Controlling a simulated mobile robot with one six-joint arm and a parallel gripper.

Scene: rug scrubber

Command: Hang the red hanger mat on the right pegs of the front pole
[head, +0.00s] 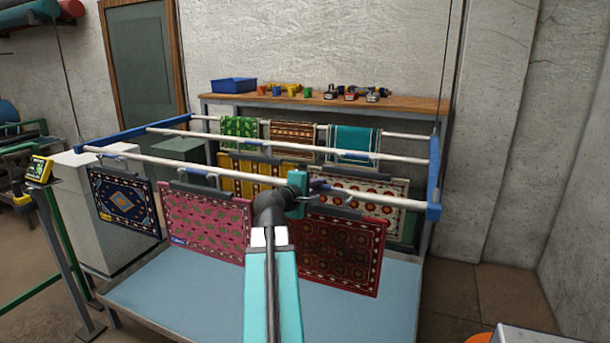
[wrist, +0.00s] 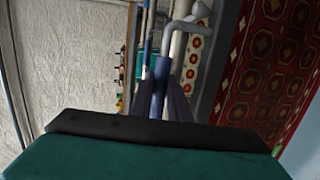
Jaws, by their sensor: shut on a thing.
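The red hanger mat (head: 338,255) hangs flat below the front pole (head: 205,173), right of the pink mat. Its dark hanger bar runs along its top edge, partly behind my arm. My gripper (head: 314,189) is at the pole's height above the mat and is shut on the mat's hanger; the exact grip is hard to make out. The red mat also shows in the wrist view (wrist: 272,62), at the right. Whether the hanger rests on the right pegs, I cannot tell.
A pink mat (head: 205,222) and a blue mat (head: 125,200) hang left on the front pole. Yellow and cream mats hang behind. A blue end bracket (head: 434,185) closes the rack at the right. A wooden shelf (head: 415,103) with tools stands behind; open floor lies right.

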